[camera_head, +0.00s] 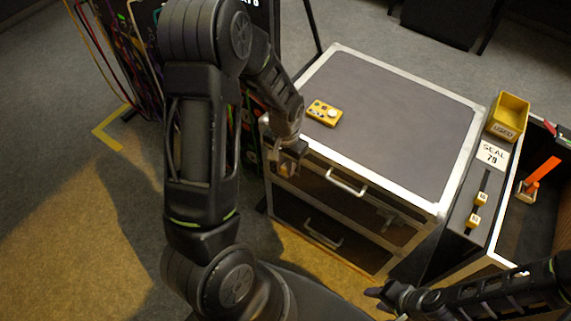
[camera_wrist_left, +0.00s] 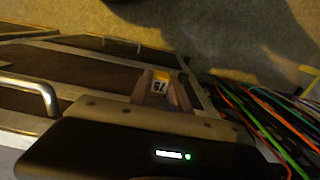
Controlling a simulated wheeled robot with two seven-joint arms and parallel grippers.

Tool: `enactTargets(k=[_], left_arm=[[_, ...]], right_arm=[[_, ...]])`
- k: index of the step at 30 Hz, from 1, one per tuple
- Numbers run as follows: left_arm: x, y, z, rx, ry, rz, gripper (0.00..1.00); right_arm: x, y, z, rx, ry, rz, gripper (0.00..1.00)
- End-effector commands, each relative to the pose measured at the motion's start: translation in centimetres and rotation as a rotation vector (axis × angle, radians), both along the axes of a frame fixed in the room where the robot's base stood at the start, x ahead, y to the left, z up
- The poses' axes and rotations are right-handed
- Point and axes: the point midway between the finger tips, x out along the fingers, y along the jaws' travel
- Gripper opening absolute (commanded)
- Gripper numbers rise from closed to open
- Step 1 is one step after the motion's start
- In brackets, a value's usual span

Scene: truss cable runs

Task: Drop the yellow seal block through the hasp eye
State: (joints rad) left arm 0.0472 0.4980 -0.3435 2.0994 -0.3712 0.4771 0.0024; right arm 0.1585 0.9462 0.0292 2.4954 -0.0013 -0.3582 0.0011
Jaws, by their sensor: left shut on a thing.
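My left gripper (camera_head: 288,160) is at the left front corner of the grey-topped case, just below its top rim. In the left wrist view, its fingers (camera_wrist_left: 162,92) are shut on the yellow seal block (camera_wrist_left: 160,84), which shows a white face marked 79. The block is mostly hidden in the head view. I cannot make out the hasp eye; it may be hidden by the gripper or in shadow. My right gripper (camera_head: 385,297) is low in front of the case, away from it, and its jaw opening is unclear.
The case (camera_head: 400,115) has drawers with metal handles and carries a yellow control box. On the right stand a SEAL 79 label (camera_head: 492,154), two small yellow blocks on a dark strip, a yellow USED bin (camera_head: 510,115) and an orange-handled item. Loose cables (camera_wrist_left: 265,120) hang beside my left gripper.

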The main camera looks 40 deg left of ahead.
Motion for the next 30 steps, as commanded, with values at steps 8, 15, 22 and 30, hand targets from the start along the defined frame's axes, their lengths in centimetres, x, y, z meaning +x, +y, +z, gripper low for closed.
enactTargets(k=[8,15,22,30], left_arm=[[0.0,0.0,0.02,0.0,0.0,0.0,0.0],[0.0,0.0,-0.01,0.0,0.0,0.0,0.0],[-0.03,0.0,-0.15,0.0,0.0,0.0,0.0],[-0.03,0.0,-0.13,0.0,0.0,0.0,0.31]], right_arm=[[0.0,0.0,0.02,0.0,0.0,0.0,0.36],[0.0,0.0,-0.02,0.0,0.0,0.0,0.36],[0.0,0.0,-0.2,0.0,0.0,0.0,0.36],[0.0,0.0,-0.18,0.0,0.0,0.0,0.36]])
